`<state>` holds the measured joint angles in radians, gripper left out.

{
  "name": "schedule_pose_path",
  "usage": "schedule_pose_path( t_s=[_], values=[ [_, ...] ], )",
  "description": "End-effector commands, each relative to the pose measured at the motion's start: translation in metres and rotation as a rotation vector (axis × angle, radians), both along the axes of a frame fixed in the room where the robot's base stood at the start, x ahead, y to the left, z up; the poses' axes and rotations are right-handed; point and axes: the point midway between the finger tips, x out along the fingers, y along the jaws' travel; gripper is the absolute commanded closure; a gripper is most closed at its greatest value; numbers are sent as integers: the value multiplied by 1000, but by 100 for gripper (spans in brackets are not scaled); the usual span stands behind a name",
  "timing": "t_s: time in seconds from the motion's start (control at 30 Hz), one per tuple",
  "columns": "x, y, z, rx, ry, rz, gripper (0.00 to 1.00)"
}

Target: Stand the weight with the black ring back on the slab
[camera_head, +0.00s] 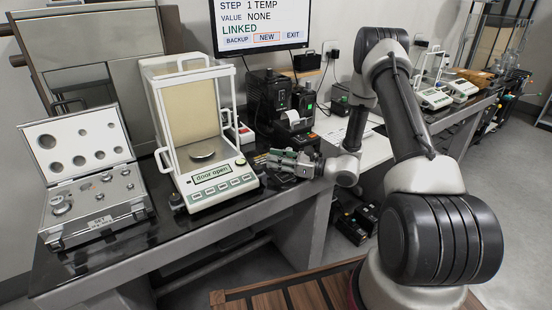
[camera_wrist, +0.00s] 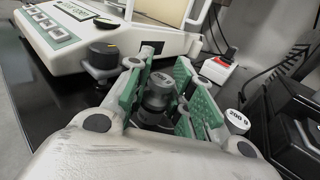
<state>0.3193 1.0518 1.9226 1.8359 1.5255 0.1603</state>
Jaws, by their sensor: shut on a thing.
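My gripper (camera_head: 288,163) is low over the bench, just right of the balance. In the wrist view my gripper (camera_wrist: 158,95) has its green-padded fingers shut on a grey metal weight (camera_wrist: 158,82). The weight has a marked top, too small to read surely, and a dark band shows lower on its body. Its base is hidden between the fingers, so I cannot tell whether it touches the surface. A second weight (camera_wrist: 237,121), marked 200 g, is outside the right finger. The glossy black slab (camera_head: 110,238) forms the bench top; it also shows in the wrist view (camera_wrist: 28,110).
The balance (camera_head: 215,185) reads "door open" and its pan (camera_head: 203,154) is empty. A black-topped knob (camera_wrist: 103,52) stands at its corner. An open weight case (camera_head: 95,200) lies left. A red-buttoned box (camera_wrist: 222,68) and black printers (camera_head: 292,125) stand behind my gripper.

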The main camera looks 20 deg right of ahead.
Motion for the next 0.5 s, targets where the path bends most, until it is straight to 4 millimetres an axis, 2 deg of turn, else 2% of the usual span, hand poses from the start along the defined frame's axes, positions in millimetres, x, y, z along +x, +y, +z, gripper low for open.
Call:
schedule_pose_path(
  t_s=[0.2,0.23,0.3,0.33,0.5],
  values=[
    [0,0,-5,0,1,0,100],
    [0,0,-5,-1,2,0,72],
    [-1,0,-5,-1,3,0,59],
    [-1,0,-6,-2,4,0,56],
    [-1,0,-7,-2,6,0,56]
  ],
)
